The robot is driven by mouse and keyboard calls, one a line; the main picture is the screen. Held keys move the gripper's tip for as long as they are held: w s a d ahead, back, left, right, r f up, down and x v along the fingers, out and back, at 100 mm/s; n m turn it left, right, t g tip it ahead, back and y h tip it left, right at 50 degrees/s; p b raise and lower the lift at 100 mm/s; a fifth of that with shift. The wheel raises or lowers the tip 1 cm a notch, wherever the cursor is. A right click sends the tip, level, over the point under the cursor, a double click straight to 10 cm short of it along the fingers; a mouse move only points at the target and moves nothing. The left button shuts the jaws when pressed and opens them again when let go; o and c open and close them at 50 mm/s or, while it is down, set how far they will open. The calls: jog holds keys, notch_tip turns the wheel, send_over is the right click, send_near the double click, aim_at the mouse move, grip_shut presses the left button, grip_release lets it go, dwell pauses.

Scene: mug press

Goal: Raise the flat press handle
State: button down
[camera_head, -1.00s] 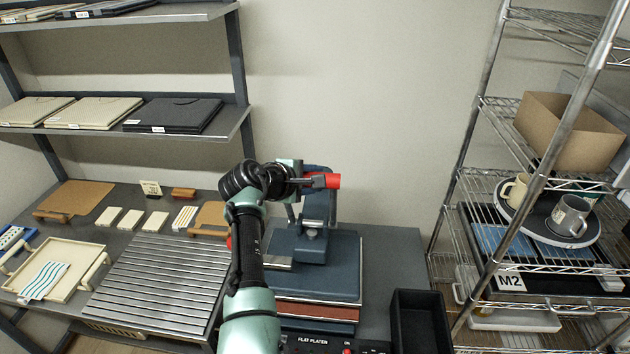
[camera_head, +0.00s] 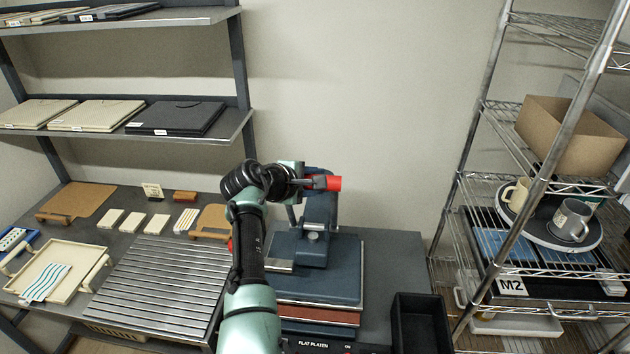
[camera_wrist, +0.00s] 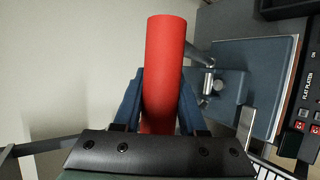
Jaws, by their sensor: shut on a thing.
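The flat press (camera_head: 318,280) stands on the bench at centre, blue-grey with a "FLAT PLATEN" label on its front. Its handle has a red cylindrical grip (camera_head: 334,183), which shows at the upper right of the press. My gripper (camera_head: 312,182) is at the grip, shut on it. In the wrist view the red handle grip (camera_wrist: 168,70) lies between the two blue fingers of my gripper (camera_wrist: 160,100). The press body and its front controls (camera_wrist: 308,112) show at the right of that view. My arm hides the left side of the press.
A slatted metal rack (camera_head: 165,285) lies left of the press. A black open bin (camera_head: 420,322) stands at its right. A wire shelf (camera_head: 540,200) with mugs on a round tray is at the far right.

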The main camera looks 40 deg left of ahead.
jog(key=shift+s+d+f, duration=0.1)
jog(key=shift+d+f, duration=0.05)
jog(key=shift+f, duration=0.3)
jog(key=c, duration=0.6)
grip_release()
jog(key=shift+o, duration=0.6)
jog(key=shift+r, duration=0.1)
jog(key=b+v, duration=0.3)
jog(key=v, duration=0.9)
jog(key=shift+s+r, duration=0.25)
jog(key=shift+s, duration=0.05)
